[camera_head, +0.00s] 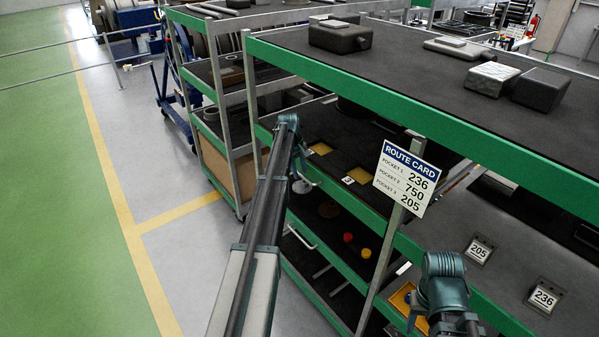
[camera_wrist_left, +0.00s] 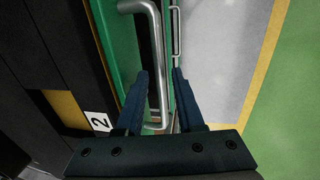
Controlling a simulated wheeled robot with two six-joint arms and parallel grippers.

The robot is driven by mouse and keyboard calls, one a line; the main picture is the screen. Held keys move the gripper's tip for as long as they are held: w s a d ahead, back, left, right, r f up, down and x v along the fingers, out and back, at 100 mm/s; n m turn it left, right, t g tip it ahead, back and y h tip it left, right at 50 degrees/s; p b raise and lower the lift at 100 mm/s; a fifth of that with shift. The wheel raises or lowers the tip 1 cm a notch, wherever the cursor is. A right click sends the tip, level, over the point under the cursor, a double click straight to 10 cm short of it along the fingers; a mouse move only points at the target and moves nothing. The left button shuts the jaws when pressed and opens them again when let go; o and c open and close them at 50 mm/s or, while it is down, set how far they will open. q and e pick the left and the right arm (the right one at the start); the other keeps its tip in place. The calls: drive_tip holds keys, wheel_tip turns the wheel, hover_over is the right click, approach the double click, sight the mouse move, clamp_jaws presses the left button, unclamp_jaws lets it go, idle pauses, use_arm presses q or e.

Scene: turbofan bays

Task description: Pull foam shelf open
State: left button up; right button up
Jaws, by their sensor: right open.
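The dark foam shelf (camera_head: 358,132) with yellow cut-outs and a small tag lies in the green-edged rack. It also shows at the left of the left wrist view (camera_wrist_left: 35,65), beside a tag reading 2 (camera_wrist_left: 98,121). A metal bar handle (camera_wrist_left: 157,50) stands on its green front edge. My left gripper (camera_wrist_left: 160,78) is open around this handle, with one blue finger on each side. Contact cannot be told. In the head view my left arm hides part of the shelf front. My right gripper (camera_head: 418,312) is at the lower right, its fingers mostly hidden.
A route card (camera_head: 407,178) reading 236, 750, 205 hangs on the rack post. Lower shelf holds red (camera_head: 348,237) and yellow (camera_head: 366,253) pieces; another handle (camera_head: 299,238) is below. Tags 205 (camera_head: 479,251) and 236 (camera_head: 543,298) lie right. Floor at left (camera_head: 150,270) is clear.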

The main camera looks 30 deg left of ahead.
use_arm(q)
clamp_jaws()
idle(1.2)
